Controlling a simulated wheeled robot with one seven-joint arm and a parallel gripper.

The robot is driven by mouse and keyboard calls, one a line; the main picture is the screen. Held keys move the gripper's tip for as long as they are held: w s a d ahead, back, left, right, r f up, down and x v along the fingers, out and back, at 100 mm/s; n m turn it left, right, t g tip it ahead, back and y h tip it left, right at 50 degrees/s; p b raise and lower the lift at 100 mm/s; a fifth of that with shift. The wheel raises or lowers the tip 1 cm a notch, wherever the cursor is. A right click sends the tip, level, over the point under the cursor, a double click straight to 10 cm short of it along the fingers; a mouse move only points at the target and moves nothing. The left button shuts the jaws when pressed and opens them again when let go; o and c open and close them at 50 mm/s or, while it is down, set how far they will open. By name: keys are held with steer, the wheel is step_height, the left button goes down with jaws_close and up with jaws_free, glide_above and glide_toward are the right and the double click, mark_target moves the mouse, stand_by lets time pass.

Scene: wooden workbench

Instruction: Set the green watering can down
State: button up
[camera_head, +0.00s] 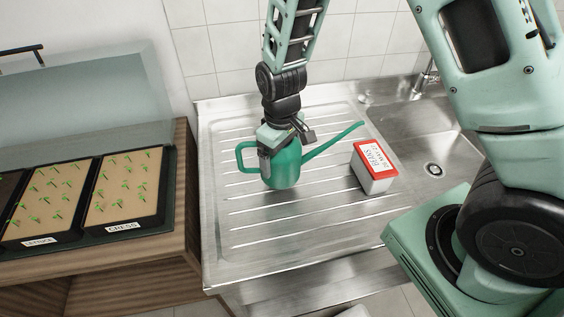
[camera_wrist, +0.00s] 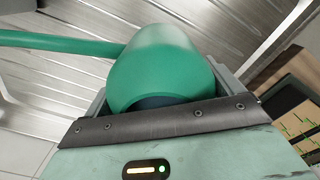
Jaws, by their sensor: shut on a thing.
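The green watering can (camera_head: 285,168) is upright at the middle of the metal draining board (camera_head: 250,232), with its spout pointing right and its handle to the left. My gripper (camera_head: 278,150) comes from above and is shut on the can's upper body. In the wrist view the can (camera_wrist: 160,65) fills the space between the jaws of my gripper (camera_wrist: 160,100), and its spout runs off to the left. I cannot tell whether the can's base touches the board or hangs slightly above it.
A white box with a red rim (camera_head: 374,168) stands right of the can, near the spout. The sink basin (camera_head: 440,140) and tap (camera_head: 426,78) lie farther right. Seed trays (camera_head: 123,190) sit on a wooden bench at left. The front of the draining board is clear.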

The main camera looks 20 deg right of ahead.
steer(key=shift+f+p, duration=0.45)
steer(key=shift+f, duration=1.5)
steer(key=shift+f, duration=0.15)
steer(key=o, duration=1.4)
steer(key=shift+o, duration=0.2)
